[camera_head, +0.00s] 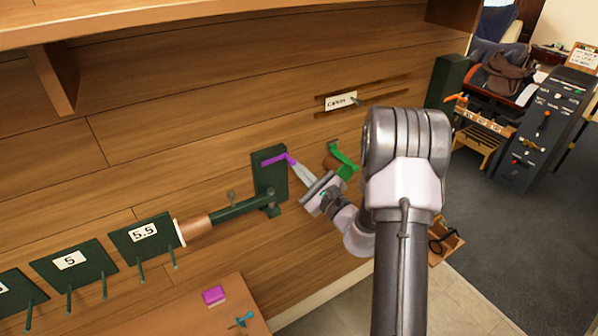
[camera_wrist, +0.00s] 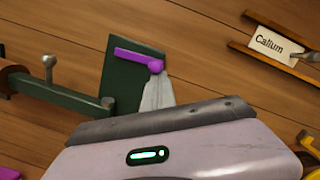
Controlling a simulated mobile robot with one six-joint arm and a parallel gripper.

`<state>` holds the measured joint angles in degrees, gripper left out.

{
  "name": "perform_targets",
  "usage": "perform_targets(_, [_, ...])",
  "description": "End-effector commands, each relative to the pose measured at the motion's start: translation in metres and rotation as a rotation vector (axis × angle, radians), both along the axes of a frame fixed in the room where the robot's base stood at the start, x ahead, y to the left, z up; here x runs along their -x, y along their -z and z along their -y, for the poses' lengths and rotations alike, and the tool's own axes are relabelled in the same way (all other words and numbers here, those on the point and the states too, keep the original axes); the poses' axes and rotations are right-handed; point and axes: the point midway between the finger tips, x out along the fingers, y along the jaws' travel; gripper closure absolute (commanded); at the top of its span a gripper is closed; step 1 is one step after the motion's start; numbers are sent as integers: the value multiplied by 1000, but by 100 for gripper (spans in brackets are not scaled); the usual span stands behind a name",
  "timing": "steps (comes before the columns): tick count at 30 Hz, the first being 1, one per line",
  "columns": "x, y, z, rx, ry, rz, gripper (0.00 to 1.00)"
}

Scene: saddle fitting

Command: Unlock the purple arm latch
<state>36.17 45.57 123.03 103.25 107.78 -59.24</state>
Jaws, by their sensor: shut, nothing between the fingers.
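The purple arm latch (camera_head: 276,160) is a short bar on a dark green wall plate (camera_head: 268,182). In the wrist view the latch (camera_wrist: 133,57) runs slightly down to the right and ends in a round knob. My gripper (camera_head: 299,172) is shut and empty, with its pale fingers pointing at the knob end. In the wrist view the fingertips (camera_wrist: 157,85) are right below the knob; I cannot tell whether they touch it. A dark green arm (camera_head: 240,208) with a brown, white-rimmed end reaches left from the plate's lower part.
A bright green bracket (camera_head: 343,160) is on the wall just right of my gripper. Numbered green plates (camera_head: 147,234) line the lower left. A wooden surface with a purple block (camera_head: 213,296) lies below. A name card (camera_head: 340,100) sits in a rail above. Wall left of the latch is clear.

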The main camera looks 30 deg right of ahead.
Motion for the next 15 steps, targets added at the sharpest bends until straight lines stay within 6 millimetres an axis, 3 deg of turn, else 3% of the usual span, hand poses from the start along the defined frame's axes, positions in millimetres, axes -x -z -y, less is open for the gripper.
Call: perform_targets(15, [0,-27,0,376,0,16,100])
